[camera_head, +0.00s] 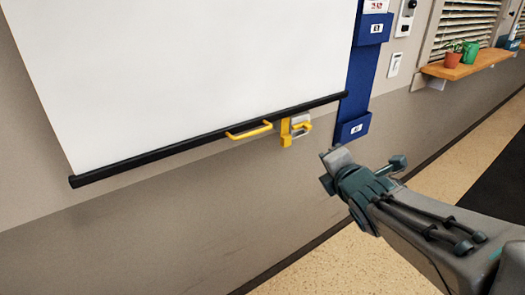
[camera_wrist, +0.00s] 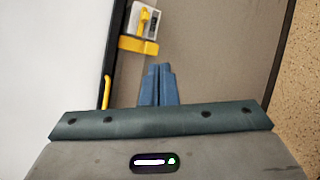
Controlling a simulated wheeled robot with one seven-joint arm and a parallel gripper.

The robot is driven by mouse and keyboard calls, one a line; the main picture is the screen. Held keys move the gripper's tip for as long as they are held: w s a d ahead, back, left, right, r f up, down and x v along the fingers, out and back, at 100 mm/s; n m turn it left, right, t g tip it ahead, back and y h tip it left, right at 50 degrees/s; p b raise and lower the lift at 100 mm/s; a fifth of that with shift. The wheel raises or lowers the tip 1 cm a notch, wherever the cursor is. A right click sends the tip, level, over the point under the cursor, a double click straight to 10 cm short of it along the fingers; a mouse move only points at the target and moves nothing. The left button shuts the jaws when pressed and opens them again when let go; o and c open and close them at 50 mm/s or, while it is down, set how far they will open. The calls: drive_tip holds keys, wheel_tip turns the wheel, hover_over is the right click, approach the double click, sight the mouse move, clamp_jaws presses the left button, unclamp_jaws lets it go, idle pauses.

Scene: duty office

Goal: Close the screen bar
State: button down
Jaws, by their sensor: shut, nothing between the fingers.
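The white projection screen (camera_head: 190,70) hangs pulled down on the wall. Its black bottom bar (camera_head: 185,146) runs along the lower edge, with a yellow handle (camera_head: 249,130) on it. A yellow hook on a pale plate (camera_head: 294,129) is fixed on the wall just right of the handle. My gripper (camera_head: 338,157) is to the right of and below the hook, touching nothing. In the wrist view its blue fingertips (camera_wrist: 159,68) are together and empty, just below the yellow hook (camera_wrist: 138,45). The yellow handle (camera_wrist: 105,92) is to their left on the black bar (camera_wrist: 109,50).
A blue hanging wall organiser (camera_head: 362,80) is right of the screen. The wall below the bar and the speckled floor (camera_head: 330,270) are clear.

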drive_tip(key=a+f+n+t+y+b, duration=0.15)
drive_tip(key=a+n+y+b, duration=0.3)
drive_tip(key=n, duration=0.45)
drive_tip(key=a+f+n+g+y+b, duration=0.1)
drive_tip(key=a+f+n+y+b, duration=0.3)
drive_tip(key=n, duration=0.5)
drive_tip(key=w+a+r+p, duration=0.2)
drive_tip(key=w+a+r, duration=0.3)
drive_tip(key=w, duration=0.3)
drive_tip(key=shift+a+r, duration=0.25)
drive_tip(key=shift+a, duration=0.25)
drive_tip(key=shift+t+y, duration=0.25)
